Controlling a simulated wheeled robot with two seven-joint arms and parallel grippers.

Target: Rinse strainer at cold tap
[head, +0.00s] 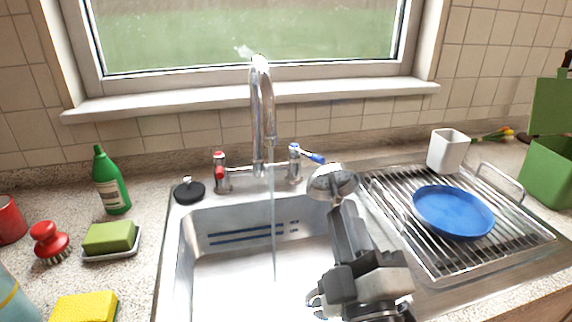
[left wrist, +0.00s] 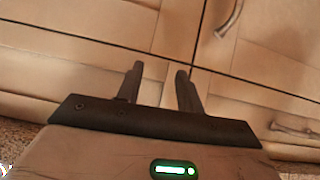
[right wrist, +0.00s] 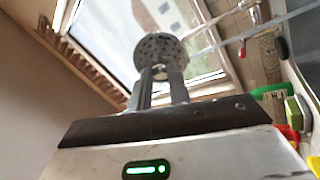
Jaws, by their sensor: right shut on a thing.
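The strainer (head: 332,180), a round grey perforated piece, is held above the right side of the sink, apart from the water stream. It also shows in the right wrist view (right wrist: 160,50). My right gripper (head: 337,208) is shut on its stem; its fingers show in the right wrist view (right wrist: 161,84). The cold tap (head: 295,163) has a blue lever angled to the right. A thin stream of water (head: 273,230) falls from the curved spout (head: 262,110) into the sink. My left gripper (left wrist: 157,75) is open and empty before cabinet doors.
The sink (head: 178,240) has a black plug (head: 189,191) on its rim and a red hot tap (head: 219,172) behind. A wire rack (head: 400,220) right holds a blue plate (head: 453,211) and white cup (head: 448,151).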

